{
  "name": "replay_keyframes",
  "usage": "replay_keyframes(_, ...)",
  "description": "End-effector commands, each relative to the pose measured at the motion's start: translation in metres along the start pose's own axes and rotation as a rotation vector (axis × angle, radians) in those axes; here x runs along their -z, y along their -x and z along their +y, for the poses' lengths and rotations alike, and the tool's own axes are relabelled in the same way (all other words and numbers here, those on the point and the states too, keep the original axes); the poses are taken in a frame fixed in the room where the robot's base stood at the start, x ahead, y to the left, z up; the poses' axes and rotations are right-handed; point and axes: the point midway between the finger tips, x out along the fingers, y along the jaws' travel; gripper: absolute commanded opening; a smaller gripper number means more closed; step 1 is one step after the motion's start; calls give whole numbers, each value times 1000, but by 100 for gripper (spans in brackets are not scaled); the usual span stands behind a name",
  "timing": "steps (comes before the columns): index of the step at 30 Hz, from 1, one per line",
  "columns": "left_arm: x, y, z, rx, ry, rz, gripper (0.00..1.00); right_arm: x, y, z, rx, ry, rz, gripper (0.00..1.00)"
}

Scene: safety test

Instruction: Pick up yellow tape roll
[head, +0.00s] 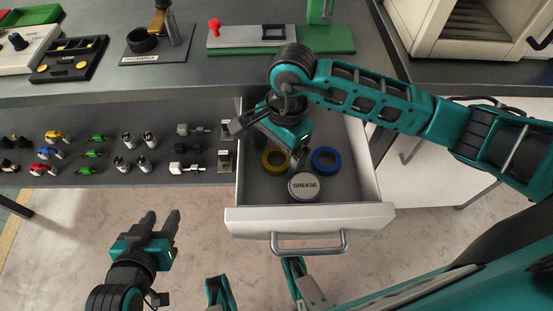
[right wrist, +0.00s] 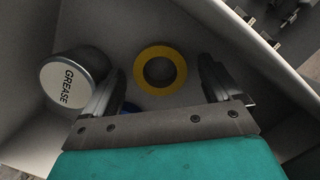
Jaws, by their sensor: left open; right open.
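The yellow tape roll (head: 276,161) lies flat on the floor of the open white drawer (head: 310,219). In the right wrist view the yellow tape roll (right wrist: 160,70) shows as a full ring, lying beyond and between my fingers. My right gripper (head: 294,157) reaches down into the drawer above the rolls. In the right wrist view my right gripper (right wrist: 160,88) is open, with nothing between its fingers. My left gripper (head: 162,226) is open and empty, low at the left, outside the drawer.
A blue tape roll (head: 326,161) and a grease can (head: 304,186) share the drawer. The blue roll is mostly hidden in the right wrist view. Drawer walls surround them. A shelf of small parts (head: 110,150) is left of the drawer, with the grey worktop (head: 190,88) above.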

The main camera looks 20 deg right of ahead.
Motion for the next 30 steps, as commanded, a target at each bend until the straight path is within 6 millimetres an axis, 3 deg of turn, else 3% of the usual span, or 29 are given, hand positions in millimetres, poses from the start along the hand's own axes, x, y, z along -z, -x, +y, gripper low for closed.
replay_keyframes(8, -1, 0, -2, 1, -8, -1, 43, 0, -3, 0, 1, 1, 0, 91)
replay_keyframes(26, 1, -1, -3, 2, -13, 3, 43, 0, -3, 0, 1, 1, 0, 33)
replay_keyframes(30, 1, -1, -3, 2, -12, 3, 43, 0, -2, 0, 1, 1, 0, 31)
